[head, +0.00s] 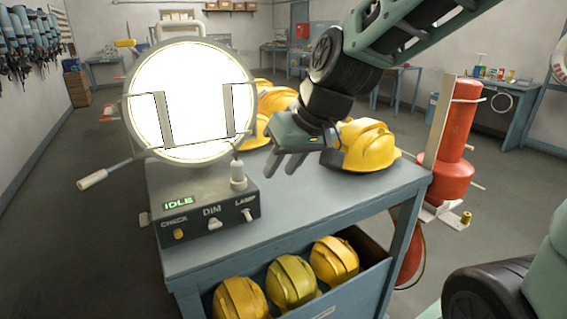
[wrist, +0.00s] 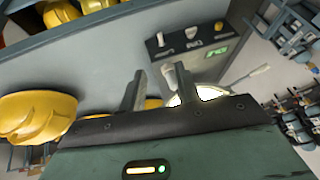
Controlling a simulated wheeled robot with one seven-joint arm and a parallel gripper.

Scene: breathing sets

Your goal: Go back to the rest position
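My gripper (head: 284,163) hangs above the grey-blue workbench (head: 290,218), between the lamp device and a yellow helmet. Its two fingers point down and to the left, apart, with nothing between them. In the wrist view the two fingers (wrist: 152,88) also stand apart and empty. The lamp device (head: 187,150) has a large glowing white disc and a control box (head: 206,215) reading IDLE. My arm reaches in from the upper right of the head view.
A yellow helmet (head: 366,146) sits on the bench just right of my gripper, with more behind. Several helmets lie in the open drawer (head: 335,297) below. A red cylinder (head: 457,150) stands right of the bench. A handle (head: 93,180) juts left from the lamp. Floor at left is clear.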

